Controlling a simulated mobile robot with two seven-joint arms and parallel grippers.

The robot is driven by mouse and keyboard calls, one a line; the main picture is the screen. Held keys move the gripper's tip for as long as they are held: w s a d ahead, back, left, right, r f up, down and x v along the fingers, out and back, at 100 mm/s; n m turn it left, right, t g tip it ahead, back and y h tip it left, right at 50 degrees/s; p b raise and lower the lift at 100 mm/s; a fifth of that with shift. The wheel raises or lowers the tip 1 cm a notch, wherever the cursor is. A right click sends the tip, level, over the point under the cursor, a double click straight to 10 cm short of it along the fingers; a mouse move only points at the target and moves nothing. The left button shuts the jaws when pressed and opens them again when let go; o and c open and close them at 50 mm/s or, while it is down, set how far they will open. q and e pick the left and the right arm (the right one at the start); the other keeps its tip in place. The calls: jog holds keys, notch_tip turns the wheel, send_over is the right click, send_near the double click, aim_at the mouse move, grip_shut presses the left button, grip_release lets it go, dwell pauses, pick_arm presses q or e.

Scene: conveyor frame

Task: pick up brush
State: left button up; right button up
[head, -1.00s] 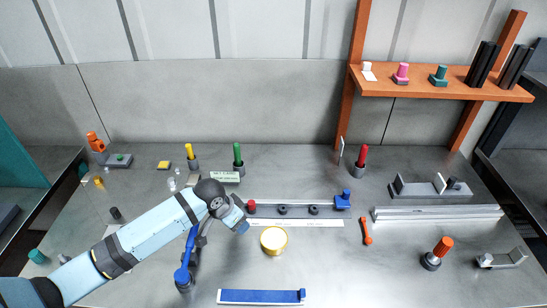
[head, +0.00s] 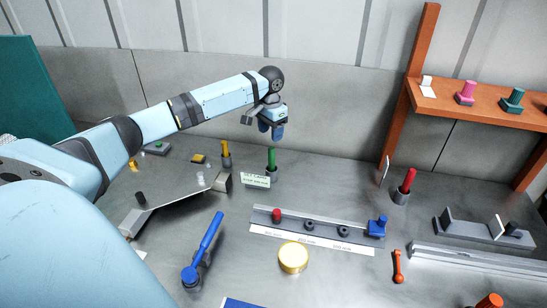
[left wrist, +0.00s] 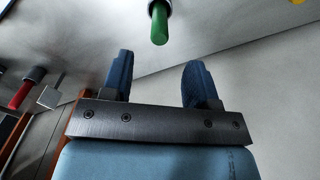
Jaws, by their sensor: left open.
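No thing is clearly recognisable as a brush; several upright handles stand in dark holders. The green handle (head: 272,158) stands behind a small label plate (head: 255,181). A yellow handle (head: 226,149) is to its left, and a red handle (head: 408,180) is far to its right. My left gripper (head: 271,130) hangs above the green handle in the head view, apart from it. In the left wrist view, the blue fingers of my left gripper (left wrist: 157,70) are spread and empty, with the green handle (left wrist: 160,22) beyond them. My right gripper is not in view.
A grey rail (head: 325,230) with a red knob lies in front, beside a yellow round tin (head: 293,257). A blue tool (head: 206,248) lies at left and an orange wrench (head: 397,267) at right. An orange shelf (head: 485,118) stands at back right.

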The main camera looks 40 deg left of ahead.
aim_at(271, 148)
pick_arm(q)
jog(key=f, duration=0.8)
jog(key=shift+w+f, duration=0.2)
jog(key=shift+f, duration=0.05)
grip_shut()
